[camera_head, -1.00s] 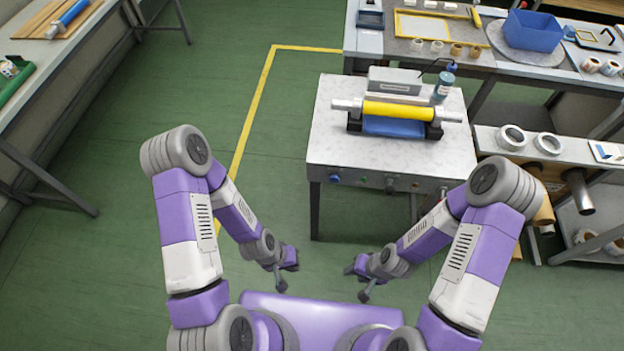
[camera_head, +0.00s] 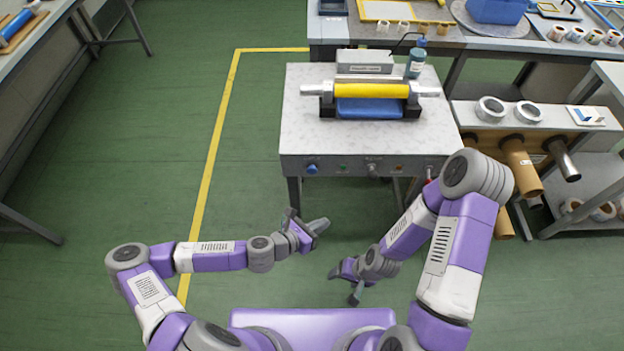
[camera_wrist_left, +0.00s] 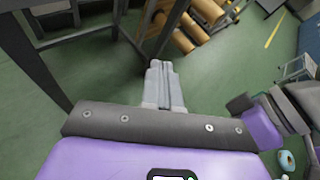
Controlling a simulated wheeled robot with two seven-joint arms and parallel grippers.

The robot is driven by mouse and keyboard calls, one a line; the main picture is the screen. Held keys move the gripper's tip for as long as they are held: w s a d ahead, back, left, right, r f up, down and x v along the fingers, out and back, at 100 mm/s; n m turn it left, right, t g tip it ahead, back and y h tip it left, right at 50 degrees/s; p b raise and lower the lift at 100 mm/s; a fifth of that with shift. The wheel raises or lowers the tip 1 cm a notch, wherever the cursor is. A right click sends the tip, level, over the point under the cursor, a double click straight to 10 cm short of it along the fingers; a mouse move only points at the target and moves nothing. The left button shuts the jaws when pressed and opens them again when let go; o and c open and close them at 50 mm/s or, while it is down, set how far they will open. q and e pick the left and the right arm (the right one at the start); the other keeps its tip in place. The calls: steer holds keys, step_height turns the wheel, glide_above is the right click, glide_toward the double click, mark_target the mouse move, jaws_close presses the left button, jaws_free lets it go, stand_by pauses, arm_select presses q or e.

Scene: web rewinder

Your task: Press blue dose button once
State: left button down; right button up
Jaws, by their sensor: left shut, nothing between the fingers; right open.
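A round blue button (camera_head: 312,168) sits at the left end of the front panel of the white-topped machine table (camera_head: 300,140). My left gripper (camera_head: 322,226) is in front of the table, below and apart from the button. Its fingers are together with nothing between them; they also show shut in the left wrist view (camera_wrist_left: 163,85). The button is not visible in the left wrist view. My right gripper (camera_head: 345,286) is open and empty, lower and nearer my body.
The table carries a yellow roller (camera_head: 371,90), a grey box (camera_head: 365,62) and a blue bottle (camera_head: 416,60). Other controls line the front panel. A shelf with cardboard tubes (camera_head: 520,165) stands at the right. The green floor left of the table is clear.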

mark_target(312, 169)
arm_select(q)
steer(key=w+a+n+t, duration=0.1)
steer(key=w+a+r+n, duration=0.1)
steer(key=w+n, duration=0.1)
steer(key=w+a+n+t, duration=0.1)
steer(key=n, duration=0.1)
steer(key=shift+w+a+r+t+y+b, duration=0.2)
steer(key=shift+r+t+y+b, duration=0.1)
steer(key=shift+r+y, duration=0.1)
steer(key=shift+w+f, duration=0.1)
steer(key=w, duration=0.8)
steer(key=shift+w+b, duration=0.25)
steer(key=shift+b, duration=0.15)
steer(key=shift+w, duration=0.1)
stand_by(1.3)
steer(key=shift+w, duration=0.3)
